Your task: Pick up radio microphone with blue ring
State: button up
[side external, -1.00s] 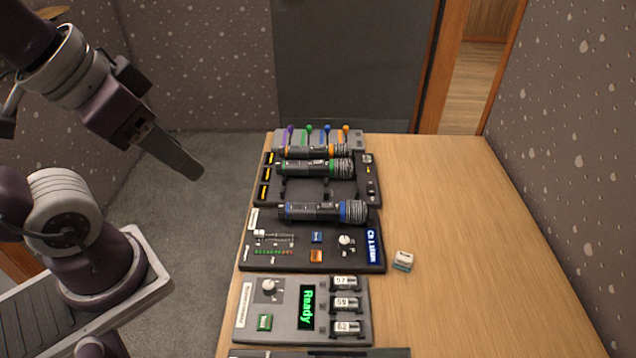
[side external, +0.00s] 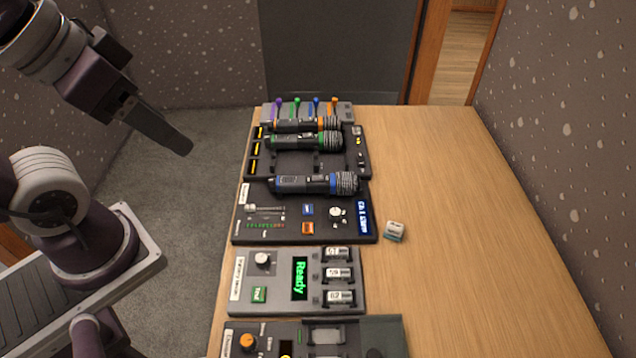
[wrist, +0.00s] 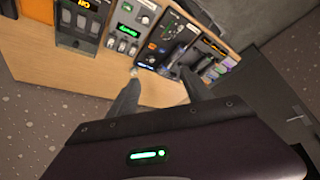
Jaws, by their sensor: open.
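The radio microphone with the blue ring (side external: 318,184) lies across the upper part of a dark panel, its grey mesh head pointing right. A microphone with a green ring (side external: 305,142) and one with an orange ring (side external: 308,125) lie in a dark rack (side external: 360,165) behind it. My gripper (side external: 187,150) is in the air left of the table, well apart from the microphones. In the wrist view my gripper (wrist: 160,82) shows two spread fingers with nothing between them. The microphones are small and hard to tell apart there.
The dark panel (side external: 280,231) with a blue display, a grey tester (side external: 240,296) reading "Ready" and another unit (side external: 385,335) line the table's left side. A small white block (side external: 394,230) sits right of them. The wooden table's right side (side external: 470,240) is clear. Coloured levers stand at the back.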

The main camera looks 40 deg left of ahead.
jog(key=m+g, duration=0.5)
jog(key=m, duration=0.3)
send_over(317, 177)
jog(key=s, duration=0.2)
notch_tip(317, 177, down, 21)
jog(key=shift+m+g, duration=0.3)
jog(key=shift+m, duration=0.2)
jog(key=f, duration=0.4)
jog(key=w+f, duration=0.1)
jog(key=f, duration=0.4)
jog(key=w+f, duration=0.1)
jog(key=f, duration=0.4)
jog(key=shift+f, duration=0.15)
grip_shut()
